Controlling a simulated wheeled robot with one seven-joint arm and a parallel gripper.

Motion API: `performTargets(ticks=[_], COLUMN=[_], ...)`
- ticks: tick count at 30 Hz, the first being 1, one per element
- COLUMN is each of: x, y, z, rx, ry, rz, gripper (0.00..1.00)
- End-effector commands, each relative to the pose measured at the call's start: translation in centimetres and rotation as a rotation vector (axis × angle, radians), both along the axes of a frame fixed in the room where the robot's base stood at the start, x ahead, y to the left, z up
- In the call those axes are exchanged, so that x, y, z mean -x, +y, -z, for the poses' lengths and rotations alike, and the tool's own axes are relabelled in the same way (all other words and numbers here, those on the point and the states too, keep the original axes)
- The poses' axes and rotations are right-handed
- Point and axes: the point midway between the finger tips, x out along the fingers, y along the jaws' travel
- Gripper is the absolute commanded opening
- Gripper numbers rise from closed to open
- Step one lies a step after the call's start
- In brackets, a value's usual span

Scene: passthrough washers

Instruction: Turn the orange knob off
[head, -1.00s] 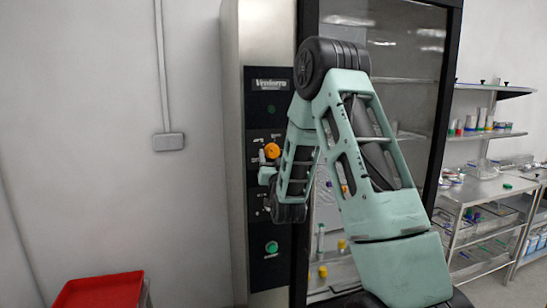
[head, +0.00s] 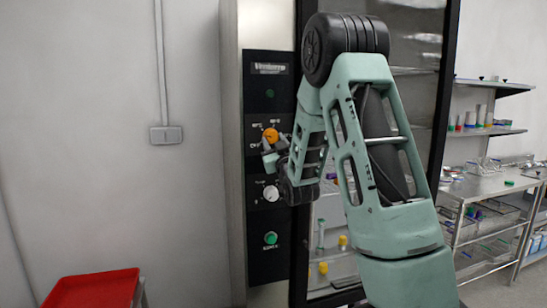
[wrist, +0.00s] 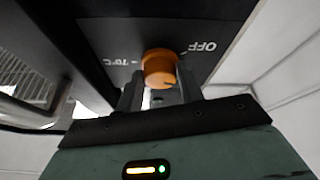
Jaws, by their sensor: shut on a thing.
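The orange knob (head: 271,135) is on the dark control panel (head: 268,200) of the tall cabinet. In the wrist view the knob (wrist: 159,66) sits between the two fingers of my gripper (wrist: 159,90), which is shut on it. The label OFF (wrist: 203,46) is to the right of the knob, and a temperature label (wrist: 116,62) is to its left. I cannot clearly tell which label the knob points at. In the head view my gripper (head: 273,150) is at the knob's lower edge, and the arm comes in from the right.
A white knob (head: 271,193) and a green button (head: 270,238) lie below on the panel. The cabinet's glass door (head: 400,40) is behind my arm. A red tray (head: 95,288) stands at lower left. Metal shelving (head: 490,190) is at right.

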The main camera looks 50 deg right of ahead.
Motion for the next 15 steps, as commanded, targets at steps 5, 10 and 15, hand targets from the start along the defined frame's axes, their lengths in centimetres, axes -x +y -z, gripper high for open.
performTargets(ticks=[5,10,15], x=[0.19,0.30,0.39], y=[-0.19,-0.36,-0.52], z=[0.61,0.48,0.29], rx=[0.148,0.287,0.420], ry=[0.084,0.169,0.252], rz=[0.002,0.003,0.003], gripper=[0.15,0.15,0.14])
